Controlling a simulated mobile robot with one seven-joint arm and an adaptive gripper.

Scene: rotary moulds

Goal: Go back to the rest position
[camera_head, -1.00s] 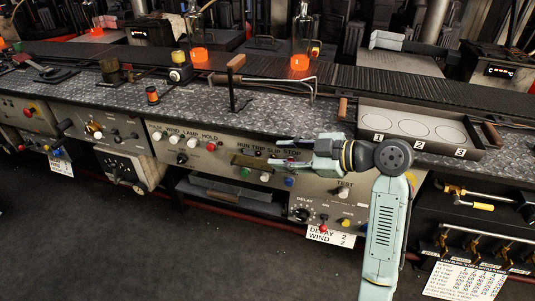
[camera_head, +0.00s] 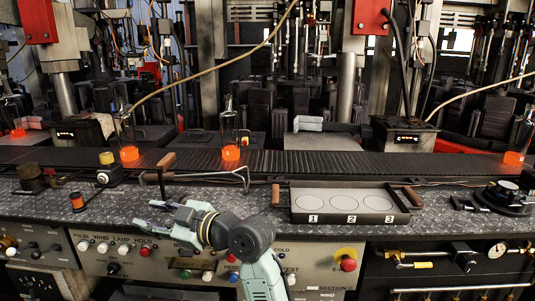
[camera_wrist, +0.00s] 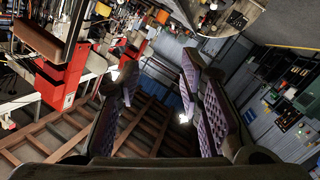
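My gripper (camera_head: 160,213) is in front of the grey bench front in the head view, level with the bench's near edge, pointing left. Its fingers are apart with nothing between them. In the wrist view the two padded fingers (camera_wrist: 155,105) stand wide apart, and only the distant room shows between them. My gripper is left of the tray marked 1, 2 and 3 (camera_head: 281,217) and appears not to touch it.
The patterned bench top (camera_head: 120,205) holds a wire-handled tool (camera_head: 235,177), a small dark-and-orange pot (camera_head: 77,201) and a round gauge fixture (camera_head: 505,195). Behind runs a dark conveyor (camera_head: 330,163) with glowing orange glass pieces (camera_head: 230,153). Knobs and buttons line the front panel (camera_head: 110,255).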

